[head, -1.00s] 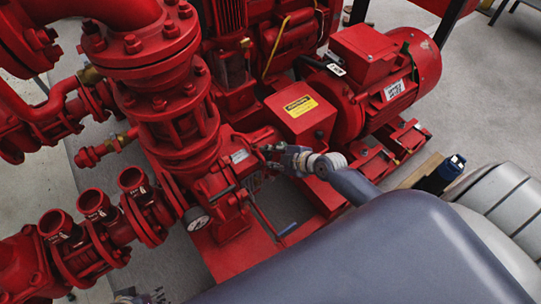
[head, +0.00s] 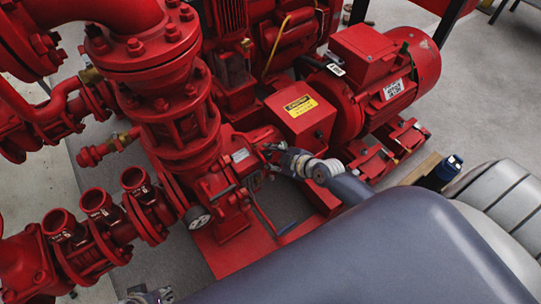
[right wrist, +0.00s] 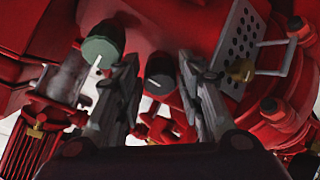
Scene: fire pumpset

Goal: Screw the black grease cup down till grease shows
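The black grease cup (right wrist: 160,72) has a white mark on its face. In the right wrist view it sits between the two fingers of my right gripper (right wrist: 160,78), with a gap visible on each side. The fingers are open. In the head view my right gripper (head: 272,154) reaches from the right to the red pump casing (head: 232,165); the cup cannot be made out there. A dark green cup (right wrist: 103,45), also with a white mark, is left of the black one, close to the left finger. My left gripper (head: 150,296) shows only partly at the bottom edge.
A perforated plate (right wrist: 238,42) and a brass fitting (right wrist: 242,71) are right of the fingers. A pressure gauge (head: 198,217) is on the pump's near side. A red box with a yellow label (head: 300,107) and a red motor (head: 385,75) stand behind the gripper.

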